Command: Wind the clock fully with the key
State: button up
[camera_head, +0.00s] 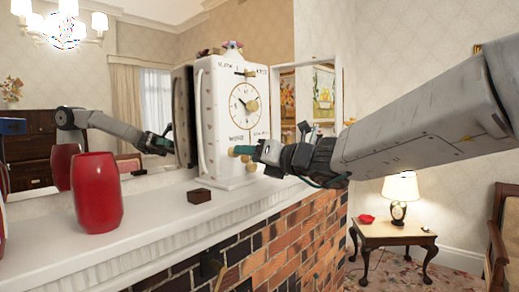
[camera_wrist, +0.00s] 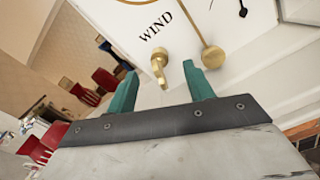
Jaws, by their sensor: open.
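The tall white clock (camera_head: 225,130) stands upright on the mantel, with a round dial (camera_head: 244,105) and the word WIND on its front. In the wrist view, a brass key (camera_wrist: 159,66) sticks out from the clock front (camera_wrist: 185,15) just below WIND. My gripper (camera_wrist: 159,72) is open, its teal fingers on either side of the key's image; I cannot tell whether either touches it. A brass pendulum bob (camera_wrist: 213,57) hangs close beside the right finger. In the head view, my gripper (camera_head: 247,150) is at the clock's lower front and partly hides the key area.
A small dark brown box (camera_head: 198,196) and a red vase (camera_head: 96,195) stand on the white mantel (camera_head: 150,225). A mirror behind reflects the clock and arm. Below is brick. A side table (camera_head: 385,232) with a lamp (camera_head: 399,190) stands at right.

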jog(key=v, duration=0.7)
dwell(0.9)
jog(key=shift+c, duration=0.9)
jog(key=shift+s+d, duration=0.2)
jog(key=shift+d, duration=0.15)
jog(key=c, duration=0.4)
jog(key=shift+n, duration=0.7)
jog(key=shift+x, duration=3.75)
jog(key=shift+s, duration=0.1)
